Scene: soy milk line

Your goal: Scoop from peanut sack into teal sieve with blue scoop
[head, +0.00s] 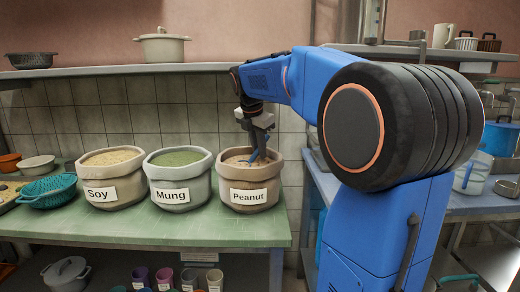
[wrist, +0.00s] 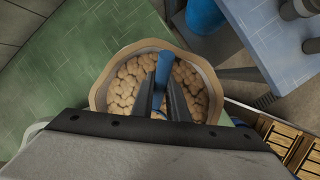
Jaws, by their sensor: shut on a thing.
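The peanut sack (head: 249,197), labelled "Peanut", stands at the right end of the green table. Its rim (wrist: 97,98) and tan peanuts (wrist: 125,85) show in the wrist view. My gripper (head: 259,143) is over the sack's mouth, pointing down, shut on the handle of the blue scoop (head: 257,157). The scoop (wrist: 163,70) also shows between my fingers (wrist: 162,103) in the wrist view. Its bowl is hidden, so I cannot tell whether it holds peanuts. The teal sieve (head: 47,192) sits at the table's left, beside the soy sack, and its inside looks empty.
The soy sack (head: 114,178) and mung sack (head: 180,180) stand between the peanut sack and the sieve. Small bowls (head: 38,164) are behind the sieve. A shelf (head: 110,70) with pots runs above the sacks.

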